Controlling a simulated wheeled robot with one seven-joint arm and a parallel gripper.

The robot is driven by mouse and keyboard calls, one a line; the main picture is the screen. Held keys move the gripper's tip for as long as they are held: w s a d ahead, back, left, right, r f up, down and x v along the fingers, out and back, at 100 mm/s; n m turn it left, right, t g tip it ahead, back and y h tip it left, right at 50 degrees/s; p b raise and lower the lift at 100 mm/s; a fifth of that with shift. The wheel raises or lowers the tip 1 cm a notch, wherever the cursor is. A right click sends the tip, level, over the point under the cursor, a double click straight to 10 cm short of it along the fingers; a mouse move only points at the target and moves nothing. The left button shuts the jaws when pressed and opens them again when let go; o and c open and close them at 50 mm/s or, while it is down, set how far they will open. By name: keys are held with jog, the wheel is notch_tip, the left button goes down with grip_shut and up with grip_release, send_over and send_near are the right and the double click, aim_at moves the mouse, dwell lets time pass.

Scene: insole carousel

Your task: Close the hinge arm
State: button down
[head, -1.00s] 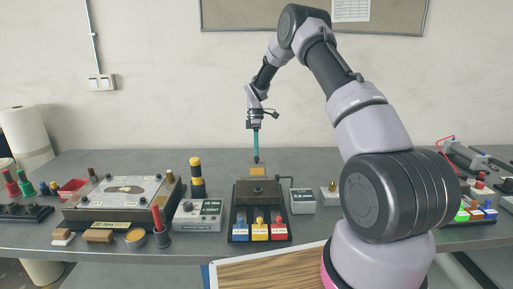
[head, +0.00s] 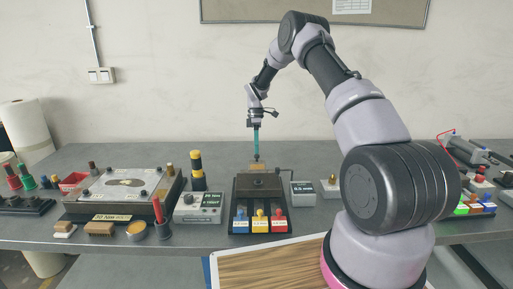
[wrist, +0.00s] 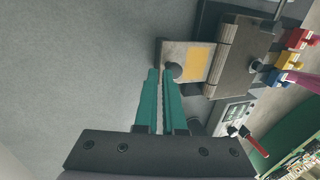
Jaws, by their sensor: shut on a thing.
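The hinge arm is a small plate with a yellow patch (wrist: 198,64), joined along one edge to a brown block (wrist: 230,55) in the wrist view. A dark round knob (wrist: 173,72) sits at its outer end. In the head view the plate (head: 259,166) shows just behind the block (head: 258,185); its exact angle is hard to tell. My gripper (wrist: 160,76) has teal fingers, shut on the knob at the fingertips. In the head view my gripper (head: 256,154) points down onto the plate from above, and its grip there is too small to see.
Red, yellow and blue labelled switches (head: 260,222) stand in front of the block. Grey meter boxes (head: 199,206) and (head: 303,194) flank it, with a black-and-yellow post (head: 197,170) at the left. The grey bench (head: 330,160) behind is clear.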

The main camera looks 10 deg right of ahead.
jog(key=shift+s+f, duration=0.15)
jog(key=shift+f, duration=0.1)
jog(key=a+v, duration=0.1)
jog(key=v, duration=1)
jog(key=s+d+r+m+t, duration=0.15)
jog(key=s+r+m, duration=0.25)
jog(key=s+r, duration=0.6)
jog(key=s+r+m+t, duration=0.35)
jog(key=s+r, duration=0.25)
jog(key=r, duration=0.7)
jog(key=s+d+r+m+t+y, duration=0.1)
jog(key=s+m+t, duration=0.4)
jog(key=s+m, duration=0.7)
jog(key=s+d+r, duration=0.1)
jog(key=s, duration=1.3)
jog(key=shift+r+t, duration=0.3)
jog(key=shift+r, duration=0.05)
jog(key=shift+s, duration=0.1)
